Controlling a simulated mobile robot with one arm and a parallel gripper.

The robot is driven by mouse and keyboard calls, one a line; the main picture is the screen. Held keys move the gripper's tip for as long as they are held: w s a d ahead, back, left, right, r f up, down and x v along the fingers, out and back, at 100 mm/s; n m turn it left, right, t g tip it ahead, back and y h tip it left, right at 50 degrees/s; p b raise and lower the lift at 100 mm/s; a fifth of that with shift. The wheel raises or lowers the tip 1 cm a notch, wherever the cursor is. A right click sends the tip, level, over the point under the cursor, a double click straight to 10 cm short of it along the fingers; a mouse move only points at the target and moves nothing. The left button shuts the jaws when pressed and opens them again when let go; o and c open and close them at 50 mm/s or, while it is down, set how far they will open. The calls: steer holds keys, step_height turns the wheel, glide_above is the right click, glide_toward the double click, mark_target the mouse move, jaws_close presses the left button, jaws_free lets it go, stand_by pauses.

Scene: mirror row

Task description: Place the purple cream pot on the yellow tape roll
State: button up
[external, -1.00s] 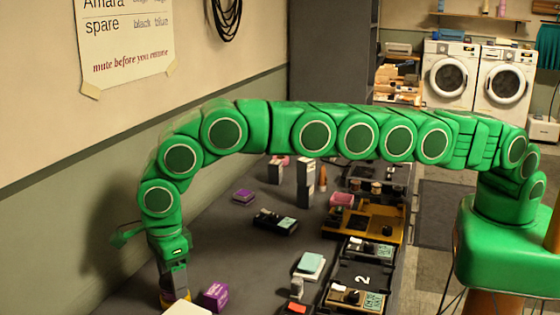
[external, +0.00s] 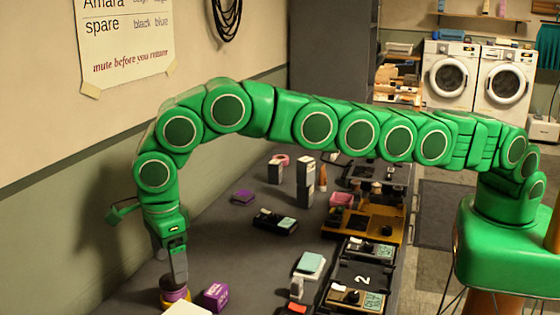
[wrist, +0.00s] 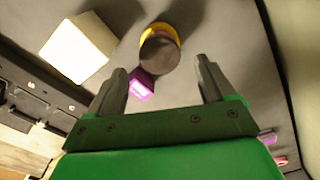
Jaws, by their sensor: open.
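The purple cream pot (external: 174,293) sits on the yellow tape roll (external: 170,304) at the near left of the dark table. In the wrist view the pot's dark round top (wrist: 159,54) shows with a yellow rim of the tape roll (wrist: 164,29) around its far side. My gripper (external: 179,279) points down just above the pot. In the wrist view its two fingers are apart and empty, with the pot beyond the fingertips. Whether the pot is exactly centred on the roll is hard to tell.
A purple box (external: 215,296) stands close to the right of the roll. A white block (external: 187,309) is at the near edge. Dark pedals, small boxes and a yellow board (external: 362,236) lie further right. The wall is close on the left.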

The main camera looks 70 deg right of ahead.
steer(key=shift+r, duration=1.4)
steer(key=shift+d+r, duration=0.1)
steer(key=s+d+r+n, duration=0.35)
steer(key=d+r, duration=0.35)
steer(key=d, duration=0.3)
steer(key=s+d+r+n+g, duration=0.1)
steer(key=s+d+r+n, duration=0.2)
steer(key=d+r+n, duration=0.5)
steer(key=s+d+r+n, duration=0.1)
steer(key=s+d+r, duration=0.35)
steer(key=d, duration=0.75)
steer(key=s+d+r+n, duration=0.1)
steer(key=s+d+n, duration=0.2)
steer(key=s+d, duration=0.5)
steer(key=s+d+r+n, duration=0.1)
steer(key=s+d+n, duration=0.2)
steer(key=s+d, duration=0.6)
steer(key=s+d+f+n, duration=0.2)
steer(key=s+f+n, duration=0.1)
steer(key=s, duration=0.8)
steer(key=s+d+f+n, duration=0.2)
steer(key=s+f+n, duration=0.1)
steer(key=s, duration=0.9)
steer(key=shift+d+f+g, duration=0.4)
